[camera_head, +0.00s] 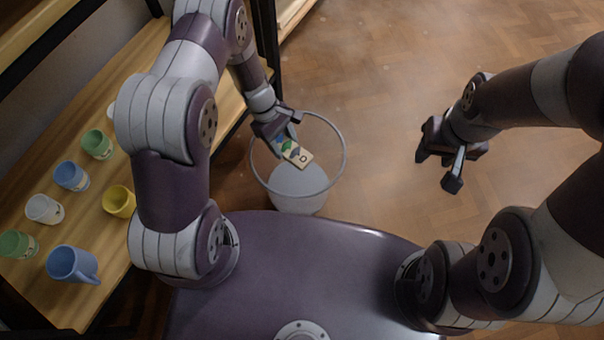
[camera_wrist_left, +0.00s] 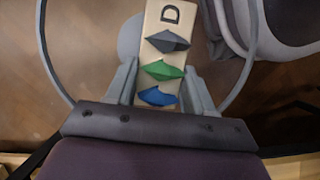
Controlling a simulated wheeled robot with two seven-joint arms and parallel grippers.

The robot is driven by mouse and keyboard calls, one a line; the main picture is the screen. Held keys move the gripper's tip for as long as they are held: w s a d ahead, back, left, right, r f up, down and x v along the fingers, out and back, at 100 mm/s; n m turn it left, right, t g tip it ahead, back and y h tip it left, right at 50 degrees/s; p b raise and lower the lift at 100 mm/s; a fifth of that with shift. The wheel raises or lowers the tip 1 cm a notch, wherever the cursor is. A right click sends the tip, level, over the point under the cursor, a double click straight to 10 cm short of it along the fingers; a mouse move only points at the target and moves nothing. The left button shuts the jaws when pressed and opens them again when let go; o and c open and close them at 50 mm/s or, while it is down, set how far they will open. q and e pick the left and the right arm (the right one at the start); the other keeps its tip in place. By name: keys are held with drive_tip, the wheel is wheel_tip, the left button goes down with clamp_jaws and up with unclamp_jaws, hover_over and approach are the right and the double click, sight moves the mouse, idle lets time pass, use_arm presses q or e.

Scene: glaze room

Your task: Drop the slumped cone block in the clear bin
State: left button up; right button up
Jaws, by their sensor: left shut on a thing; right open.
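The cone block is a pale block (camera_head: 304,159) marked with a letter, with grey, green and blue slumped cones on it. It also shows in the left wrist view (camera_wrist_left: 172,14), where the letter reads D. My left gripper (camera_head: 287,141) is shut on the block and holds it above the clear bin. The clear bin (camera_head: 343,165) stands on the floor, with a round rim and a pale bottom; its rim also shows in the left wrist view (camera_wrist_left: 48,60). My right gripper (camera_head: 452,168) is open and empty over the floor at right.
A wooden shelf (camera_head: 85,215) at left carries several cups, among them a yellow cup (camera_head: 119,201) and a blue mug (camera_head: 72,264). A dark shelf post stands just left of the bin. The wood floor (camera_head: 400,60) beyond is clear.

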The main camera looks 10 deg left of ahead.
use_arm(q)
drive_tip(key=shift+r, duration=0.1)
drive_tip(key=o, duration=1.2)
drive_tip(key=p+v, duration=0.6)
drive_tip(key=v, duration=0.6)
drive_tip(key=shift+a+r, duration=0.1)
drive_tip(key=shift+r, duration=0.2)
